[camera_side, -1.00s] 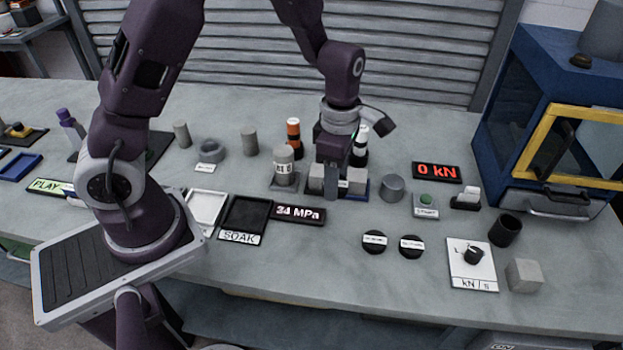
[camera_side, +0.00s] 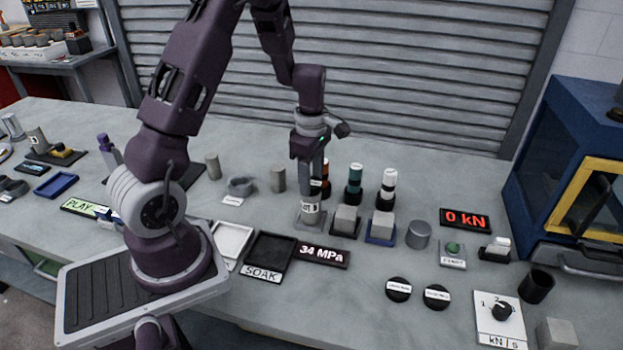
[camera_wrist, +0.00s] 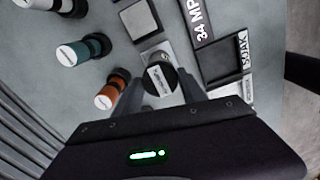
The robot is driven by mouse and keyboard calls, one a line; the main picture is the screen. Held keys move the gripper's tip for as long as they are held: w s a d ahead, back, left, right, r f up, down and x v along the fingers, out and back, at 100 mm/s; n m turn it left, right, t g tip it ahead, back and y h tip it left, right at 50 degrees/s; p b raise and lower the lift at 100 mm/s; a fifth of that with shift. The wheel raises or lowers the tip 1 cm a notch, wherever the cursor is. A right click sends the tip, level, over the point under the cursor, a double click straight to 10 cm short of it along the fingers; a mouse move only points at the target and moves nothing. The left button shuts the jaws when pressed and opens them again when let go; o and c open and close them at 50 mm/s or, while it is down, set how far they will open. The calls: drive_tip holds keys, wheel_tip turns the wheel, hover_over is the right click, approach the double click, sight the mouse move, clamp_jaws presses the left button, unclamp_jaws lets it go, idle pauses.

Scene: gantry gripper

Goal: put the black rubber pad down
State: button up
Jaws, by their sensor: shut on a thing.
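My gripper (camera_wrist: 160,92) is shut on a round black rubber pad (camera_wrist: 153,62) with a white label, which shows between the fingers in the wrist view. Two other black labelled discs (camera_side: 398,296) (camera_side: 436,303) lie on the bench.
Grey cubes (camera_side: 346,219) (camera_side: 382,225) stand just right of the cylinder, with capped bottles (camera_side: 355,188) (camera_side: 388,193) behind. The 34 MPa display (camera_side: 322,257) and the black SOAK tray (camera_side: 272,251) lie in front. The bench front centre is clear.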

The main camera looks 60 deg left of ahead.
sight(312, 183)
drive_tip(key=shift+f, duration=0.25)
drive_tip(key=o, duration=1.4)
drive_tip(key=shift+c, duration=0.2)
drive_tip(key=s+d+r+m+t, duration=0.1)
drive_tip(key=d+r+m, duration=0.25)
drive_tip(key=r, duration=1.25)
drive_tip(key=s+d+r+m+t, duration=0.2)
drive_tip(key=s+d+r+m, duration=0.1)
drive_tip(key=s+d+m, duration=0.4)
drive_tip(key=s+d+r+m+t, duration=0.2)
drive_tip(key=s+d+r+m, duration=0.1)
drive_tip(key=s+d+m, duration=0.4)
drive_tip(key=s+m, duration=0.3)
drive_tip(key=m, duration=0.4)
drive_tip(key=shift+s+t, duration=0.15)
drive_tip(key=shift+t, duration=0.15)
